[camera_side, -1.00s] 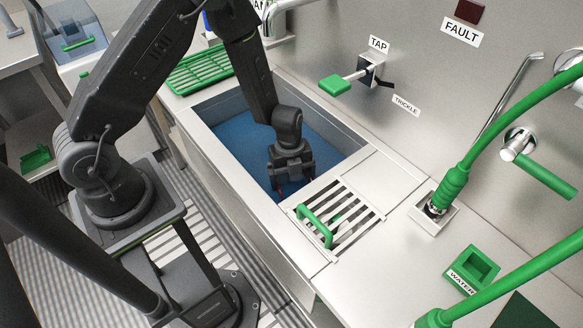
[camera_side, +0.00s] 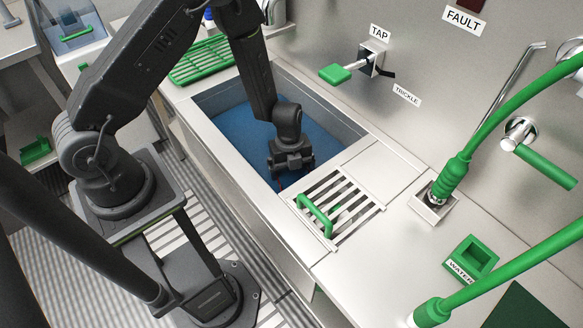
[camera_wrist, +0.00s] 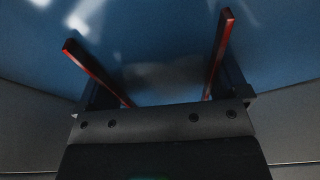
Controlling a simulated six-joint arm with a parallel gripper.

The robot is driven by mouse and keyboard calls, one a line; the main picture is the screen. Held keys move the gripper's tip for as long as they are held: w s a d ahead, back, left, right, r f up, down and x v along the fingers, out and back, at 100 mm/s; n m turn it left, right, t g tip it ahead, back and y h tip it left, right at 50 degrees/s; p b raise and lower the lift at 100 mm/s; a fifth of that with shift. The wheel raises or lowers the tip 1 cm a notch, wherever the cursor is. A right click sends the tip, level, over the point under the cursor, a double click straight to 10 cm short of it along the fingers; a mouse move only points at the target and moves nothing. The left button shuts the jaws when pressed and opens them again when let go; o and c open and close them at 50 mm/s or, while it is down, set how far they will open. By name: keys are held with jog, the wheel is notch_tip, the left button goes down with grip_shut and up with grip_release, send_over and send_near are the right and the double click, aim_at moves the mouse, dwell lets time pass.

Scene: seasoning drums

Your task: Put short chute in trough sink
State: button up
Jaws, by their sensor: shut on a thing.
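My gripper (camera_side: 292,170) is down inside the trough sink (camera_side: 204,108), near the end by the slatted grate. In the wrist view my gripper (camera_wrist: 148,45) shows two dark fingers with red inner edges, standing well apart over the blue sink floor (camera_wrist: 270,60). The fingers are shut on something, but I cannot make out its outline. A dim greyish patch lies between them, and I cannot tell whether it is an object or a shadow. I cannot pick out the short chute in either view.
A slatted grate (camera_side: 352,207) with a green handle (camera_side: 314,214) covers the sink's near end. A green rack (camera_side: 205,63) lies at the far end. The tap's green lever (camera_side: 335,74) projects from the wall. A green hose (camera_side: 453,178) rises from the right counter.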

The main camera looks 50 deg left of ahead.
jog(key=shift+f, duration=0.25)
jog(key=o, duration=0.8)
